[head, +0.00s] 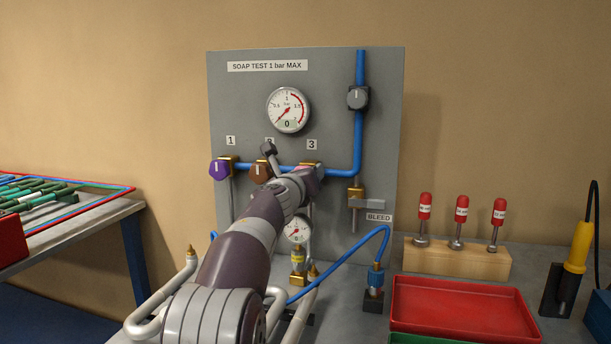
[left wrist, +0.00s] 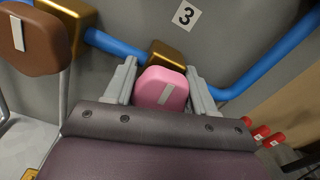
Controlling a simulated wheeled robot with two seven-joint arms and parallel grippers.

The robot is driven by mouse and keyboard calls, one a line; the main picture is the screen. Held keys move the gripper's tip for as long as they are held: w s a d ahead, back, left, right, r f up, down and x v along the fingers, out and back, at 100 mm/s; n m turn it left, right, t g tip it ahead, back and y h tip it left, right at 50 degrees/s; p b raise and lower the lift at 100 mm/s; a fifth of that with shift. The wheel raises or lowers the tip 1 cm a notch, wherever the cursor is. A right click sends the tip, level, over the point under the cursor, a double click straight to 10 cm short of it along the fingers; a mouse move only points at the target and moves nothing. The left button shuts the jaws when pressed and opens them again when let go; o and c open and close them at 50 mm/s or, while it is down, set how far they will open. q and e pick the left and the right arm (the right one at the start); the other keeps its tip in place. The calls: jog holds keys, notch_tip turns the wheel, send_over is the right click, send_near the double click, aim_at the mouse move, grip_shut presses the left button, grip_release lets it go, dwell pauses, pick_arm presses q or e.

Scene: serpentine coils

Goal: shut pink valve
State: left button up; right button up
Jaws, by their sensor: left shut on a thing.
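The pink valve's knob (left wrist: 162,88) is at the station marked 3. It shows in the left wrist view with a pale stripe that leans to the right at its top. My left gripper (left wrist: 163,84) is shut on this knob, one finger on each side. In the head view my left gripper (head: 311,174) reaches the panel under label 3. My arm and gripper hide the pink knob there. My right gripper is in neither view.
The purple knob (head: 220,169) and brown knob (head: 260,172) stand to the left on the blue pipe (head: 357,140). The gauge (head: 288,110) above reads 0. A red tray (head: 460,310) and a wooden block (head: 455,259) with red-handled tools stand at right.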

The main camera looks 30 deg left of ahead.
pick_arm(q)
jog(key=o, duration=1)
jog(key=shift+r, duration=0.4)
jog(key=shift+f, duration=0.2)
jog(key=shift+s+f+b, duration=0.2)
jog(key=shift+s+b, duration=0.1)
jog(key=shift+s, duration=0.05)
jog(key=b+v, duration=0.1)
jog(key=v, duration=0.5)
jog(key=b+v, duration=0.1)
jog(key=v, duration=0.5)
jog(key=shift+d+r+b, duration=0.1)
jog(key=shift+r+b, duration=0.15)
jog(key=shift+b, duration=0.05)
